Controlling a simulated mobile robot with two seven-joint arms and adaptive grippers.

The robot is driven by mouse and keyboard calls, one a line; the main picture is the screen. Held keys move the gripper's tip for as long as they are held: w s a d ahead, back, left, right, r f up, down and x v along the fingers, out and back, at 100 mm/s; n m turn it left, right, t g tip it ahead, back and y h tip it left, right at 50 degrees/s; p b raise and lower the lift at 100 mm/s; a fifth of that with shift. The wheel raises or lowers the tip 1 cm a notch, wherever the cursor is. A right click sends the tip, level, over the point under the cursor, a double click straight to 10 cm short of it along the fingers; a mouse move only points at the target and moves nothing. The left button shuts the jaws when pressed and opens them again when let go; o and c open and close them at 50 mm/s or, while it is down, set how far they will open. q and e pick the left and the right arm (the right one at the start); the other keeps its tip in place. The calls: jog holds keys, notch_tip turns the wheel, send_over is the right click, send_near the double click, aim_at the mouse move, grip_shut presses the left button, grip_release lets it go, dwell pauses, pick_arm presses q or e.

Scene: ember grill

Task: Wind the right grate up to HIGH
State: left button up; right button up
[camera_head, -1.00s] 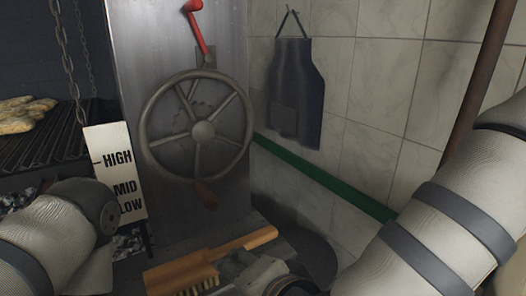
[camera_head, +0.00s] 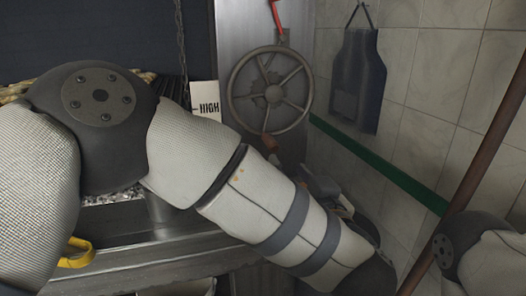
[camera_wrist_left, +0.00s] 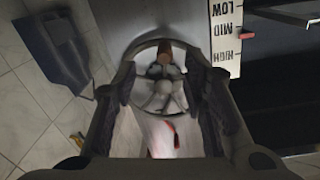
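The spoked hand wheel (camera_head: 274,94) is on the metal panel, its brown handle (camera_head: 271,145) at the bottom of the rim. A red lever (camera_head: 276,14) is above it. My left gripper (camera_head: 325,190) is partly behind my forearm, below and right of the wheel. In the left wrist view my left gripper (camera_wrist_left: 162,75) is open and empty, the wheel (camera_wrist_left: 160,95) and handle (camera_wrist_left: 164,52) between its fingers in the picture. I cannot tell contact. My right gripper is out of view.
A dark apron (camera_head: 358,80) hangs on the tiled wall. A green strip (camera_head: 380,163) and a brown pipe (camera_head: 478,185) are at the right. Food (camera_head: 14,90) lies on a grate at the left, largely behind my arm. A chain (camera_head: 179,40) hangs beside the panel.

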aim_at(270, 142)
pick_arm(q)
jog(key=shift+y, duration=0.3)
jog(key=x, duration=0.3)
jog(key=b+x, duration=0.1)
jog(key=x, duration=0.3)
jog(key=r+x, duration=0.1)
jog(key=x, duration=0.2)
jog(key=shift+w+a, duration=0.2)
jog(key=shift+w, duration=0.1)
jog(key=shift+w+a+r, duration=0.1)
jog(key=shift+w+a, duration=0.05)
jog(key=shift+w, duration=0.3)
grip_shut()
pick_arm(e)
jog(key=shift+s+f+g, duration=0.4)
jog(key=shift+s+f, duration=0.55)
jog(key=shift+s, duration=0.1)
